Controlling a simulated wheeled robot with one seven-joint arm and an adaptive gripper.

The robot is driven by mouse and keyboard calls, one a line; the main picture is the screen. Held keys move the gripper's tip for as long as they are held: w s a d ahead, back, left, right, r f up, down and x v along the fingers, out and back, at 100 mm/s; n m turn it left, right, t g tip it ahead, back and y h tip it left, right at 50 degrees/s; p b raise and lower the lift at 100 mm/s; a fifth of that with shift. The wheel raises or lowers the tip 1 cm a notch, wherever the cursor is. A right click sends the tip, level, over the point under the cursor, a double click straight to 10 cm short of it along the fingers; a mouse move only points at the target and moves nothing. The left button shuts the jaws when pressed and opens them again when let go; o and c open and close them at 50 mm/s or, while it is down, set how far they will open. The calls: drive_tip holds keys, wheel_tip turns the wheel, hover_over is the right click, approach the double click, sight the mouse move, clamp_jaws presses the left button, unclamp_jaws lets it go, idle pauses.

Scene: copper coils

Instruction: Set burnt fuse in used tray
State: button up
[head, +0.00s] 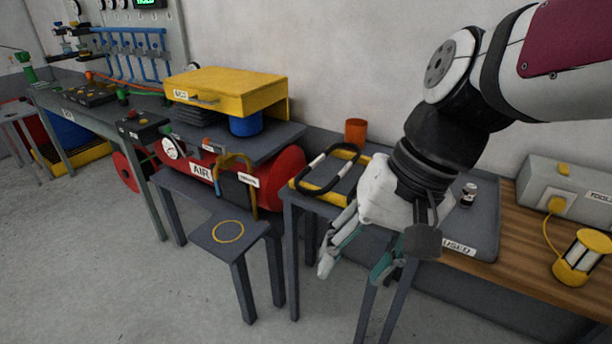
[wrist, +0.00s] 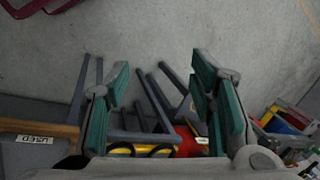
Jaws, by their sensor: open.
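A small dark cylinder with a pale label (head: 467,194), which looks like the burnt fuse, stands on the grey tray marked USED (head: 485,222). The tray lies on the wooden bench; its labelled edge also shows at the lower left of the wrist view (wrist: 30,158). My gripper (head: 353,268) is open and points down in front of the bench, left of the tray and apart from the cylinder. In the wrist view, nothing is between its green-padded fingers (wrist: 160,95). My arm hides part of the tray's left side.
A yellow-edged stand with a black loop handle (head: 330,168) is left of my gripper. An orange cup (head: 355,131) stands behind. A toolbox (head: 568,188) and yellow lantern (head: 582,257) are at right. A low stool (head: 229,234) stands left; floor in front is clear.

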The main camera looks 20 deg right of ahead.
drive_tip(key=s+d+n+t+h, duration=0.1)
drive_tip(key=s+d+n+h, duration=0.2)
drive_tip(key=s+n, duration=0.1)
drive_tip(key=shift+s+d+r+n+h, duration=0.15)
drive_tip(key=shift+s+r+n+h, duration=0.15)
drive_tip(key=shift+s+r+n, duration=0.2)
